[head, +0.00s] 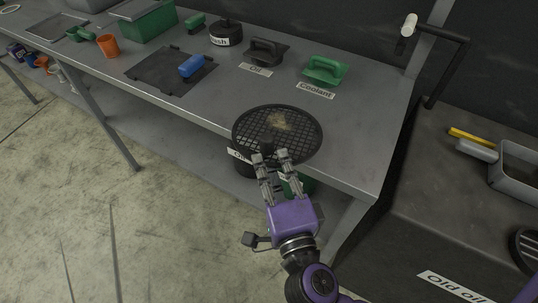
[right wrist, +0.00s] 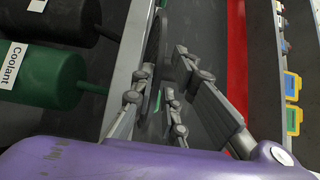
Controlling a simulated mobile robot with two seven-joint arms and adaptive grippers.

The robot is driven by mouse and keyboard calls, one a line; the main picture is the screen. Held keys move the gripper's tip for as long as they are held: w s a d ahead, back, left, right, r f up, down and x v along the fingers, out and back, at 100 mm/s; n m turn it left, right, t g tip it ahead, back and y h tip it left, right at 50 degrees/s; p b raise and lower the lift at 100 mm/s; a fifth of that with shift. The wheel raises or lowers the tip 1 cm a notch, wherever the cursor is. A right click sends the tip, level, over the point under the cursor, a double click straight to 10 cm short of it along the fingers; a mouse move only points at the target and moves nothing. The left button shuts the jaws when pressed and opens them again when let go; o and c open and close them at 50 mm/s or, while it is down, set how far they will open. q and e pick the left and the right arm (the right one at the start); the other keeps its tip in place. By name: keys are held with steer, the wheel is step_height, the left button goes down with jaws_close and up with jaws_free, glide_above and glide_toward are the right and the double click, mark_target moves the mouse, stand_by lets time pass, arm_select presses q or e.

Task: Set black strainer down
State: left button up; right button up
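The black strainer (head: 299,125), a round mesh disc with a tan patch on it, shows in the head view at the front edge of the grey workbench (head: 365,120). Its near rim reaches past the edge; I cannot tell whether it touches the bench top. My right gripper (head: 270,157) is at its near side, with its fingers around the strainer's short dark handle. In the right wrist view, my right gripper's fingers (right wrist: 160,95) stand on both sides of a dark part, and the strainer shows roughly edge-on. My left gripper is not in view.
On the bench stand a green coolant-labelled item (head: 325,70), a dark item (head: 266,50), a black lidded pot (head: 226,33), and a black mat (head: 155,68) with a blue object (head: 191,66). The bench top right of the strainer is clear. Containers sit on the lower shelf.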

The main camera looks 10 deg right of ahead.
steer(key=o, duration=2.3)
steer(key=shift+c, duration=0.2)
steer(key=s+d, duration=0.1)
steer(key=s, duration=1.1)
steer(key=shift+d, duration=0.35)
steer(key=shift+f, duration=0.1)
